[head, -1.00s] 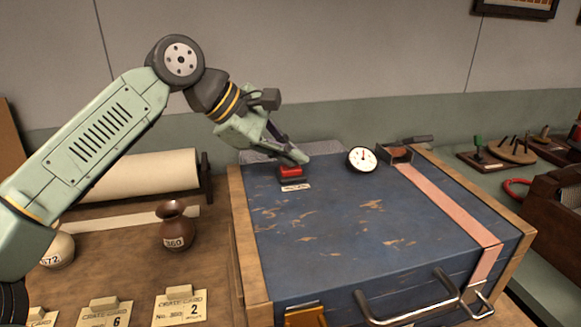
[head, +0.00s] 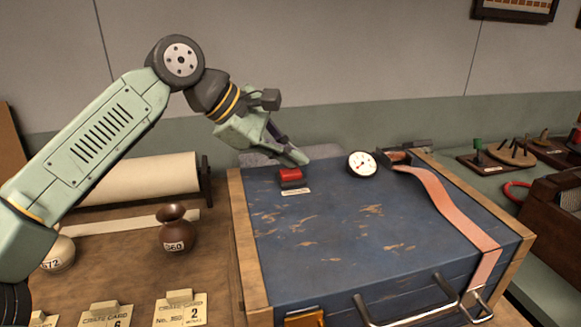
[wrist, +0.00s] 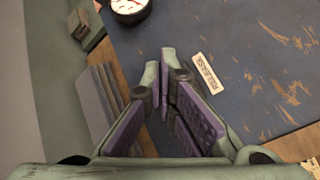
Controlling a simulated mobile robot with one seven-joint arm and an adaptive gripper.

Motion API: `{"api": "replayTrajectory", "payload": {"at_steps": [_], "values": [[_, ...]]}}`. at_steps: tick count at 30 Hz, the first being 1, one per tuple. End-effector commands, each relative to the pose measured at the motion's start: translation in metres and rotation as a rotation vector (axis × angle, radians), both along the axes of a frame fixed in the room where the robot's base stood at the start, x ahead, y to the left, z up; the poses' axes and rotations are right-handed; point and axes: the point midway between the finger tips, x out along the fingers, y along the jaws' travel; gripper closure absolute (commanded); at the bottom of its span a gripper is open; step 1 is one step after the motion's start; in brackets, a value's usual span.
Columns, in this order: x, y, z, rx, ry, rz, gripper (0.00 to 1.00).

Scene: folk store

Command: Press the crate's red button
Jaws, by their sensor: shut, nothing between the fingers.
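The blue crate (head: 340,235) has a worn lid with a red button (head: 290,174) on a dark base near its far left corner. A small label (head: 296,192) lies in front of the button; in the wrist view the label (wrist: 207,73) reads "RELEASE". My gripper (head: 302,160) is shut and empty, its fingertips at the button's top and far side; I cannot tell whether they touch it. In the wrist view my fingers (wrist: 162,75) hide the button. A pink strap (head: 440,195) crosses the lid's right side, its far part raised and bowed.
A round white gauge (head: 362,164) stands on the lid right of my gripper. A metal handle (head: 410,305) is on the crate's front. Left are a brown vase (head: 176,232), a paper roll (head: 140,178) and cards. Tools lie behind right.

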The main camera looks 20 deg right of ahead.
Motion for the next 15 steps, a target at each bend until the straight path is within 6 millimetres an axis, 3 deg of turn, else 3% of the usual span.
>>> {"api": "replayTrajectory", "payload": {"at_steps": [15], "values": [[0.0002, 0.0, 0.0101, -0.002, -0.001, 0.001, 1.0]]}}
